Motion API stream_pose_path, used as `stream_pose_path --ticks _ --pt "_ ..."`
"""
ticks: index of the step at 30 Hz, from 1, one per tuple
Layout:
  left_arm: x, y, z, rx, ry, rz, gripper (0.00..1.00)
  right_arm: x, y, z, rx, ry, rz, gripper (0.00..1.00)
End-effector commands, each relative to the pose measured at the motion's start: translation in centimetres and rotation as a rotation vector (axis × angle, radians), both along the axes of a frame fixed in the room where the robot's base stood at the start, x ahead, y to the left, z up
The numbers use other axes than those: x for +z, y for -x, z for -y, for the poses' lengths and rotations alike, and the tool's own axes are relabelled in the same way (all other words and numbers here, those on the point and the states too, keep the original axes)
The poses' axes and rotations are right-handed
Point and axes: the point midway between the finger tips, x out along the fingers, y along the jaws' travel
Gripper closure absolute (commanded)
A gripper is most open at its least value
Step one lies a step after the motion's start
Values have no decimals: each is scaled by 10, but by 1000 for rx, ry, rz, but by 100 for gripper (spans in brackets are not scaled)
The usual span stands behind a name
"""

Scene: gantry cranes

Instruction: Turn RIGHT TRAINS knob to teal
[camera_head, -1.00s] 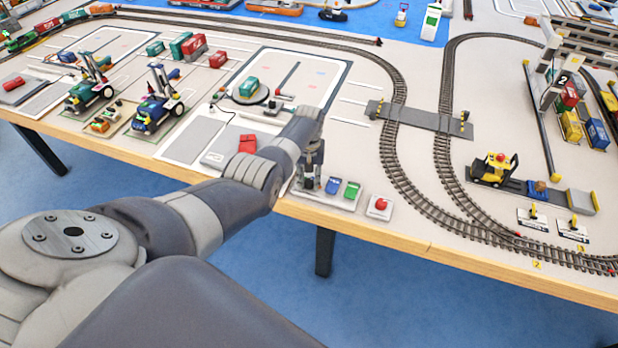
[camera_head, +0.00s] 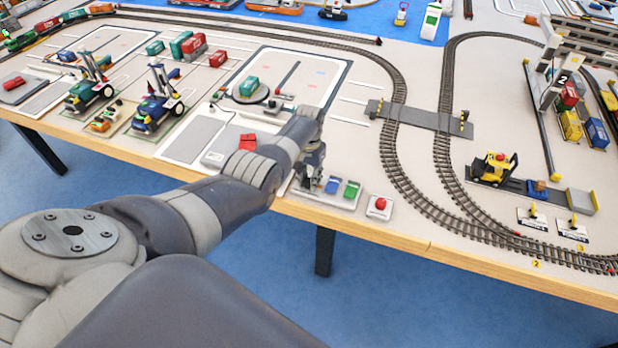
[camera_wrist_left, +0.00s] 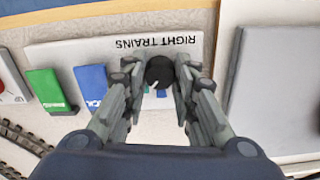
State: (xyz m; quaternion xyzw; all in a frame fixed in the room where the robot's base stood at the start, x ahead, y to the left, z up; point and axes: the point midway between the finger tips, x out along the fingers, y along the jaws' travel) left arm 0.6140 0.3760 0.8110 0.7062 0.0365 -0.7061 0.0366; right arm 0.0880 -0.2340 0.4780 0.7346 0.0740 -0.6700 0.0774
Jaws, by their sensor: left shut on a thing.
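The RIGHT TRAINS panel (camera_wrist_left: 60,55) is a pale plate near the table's front edge, with its label upside down in the left wrist view. Its round black knob (camera_wrist_left: 159,71) has a light pointer line, and small teal and blue marks show beside it, partly hidden. My left gripper (camera_wrist_left: 160,76) is shut on the knob, with a finger on each side of it. In the head view my left gripper (camera_head: 312,170) points down at the left end of the panel, and the knob is hidden there. My right gripper is not in view.
A green block (camera_wrist_left: 48,90) and a blue block (camera_wrist_left: 90,88) stand on the panel beside the gripper. A red button (camera_head: 380,204) sits on its own plate to the right. Train tracks (camera_head: 400,180) curve farther right.

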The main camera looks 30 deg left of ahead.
Motion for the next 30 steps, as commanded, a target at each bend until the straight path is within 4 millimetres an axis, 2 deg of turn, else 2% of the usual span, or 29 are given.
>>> stream_pose_path --ticks 6,7,9,22,30 --pt "0 0 0 1 1 -1 98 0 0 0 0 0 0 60" --pt "0 0 0 1 1 -1 69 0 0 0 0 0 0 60" --pt "0 0 0 1 1 -1 53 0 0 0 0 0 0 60" --pt "2 0 0 1 0 1 53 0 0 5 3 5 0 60" --pt "26 -1 0 1 -1 3 53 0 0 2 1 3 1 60"
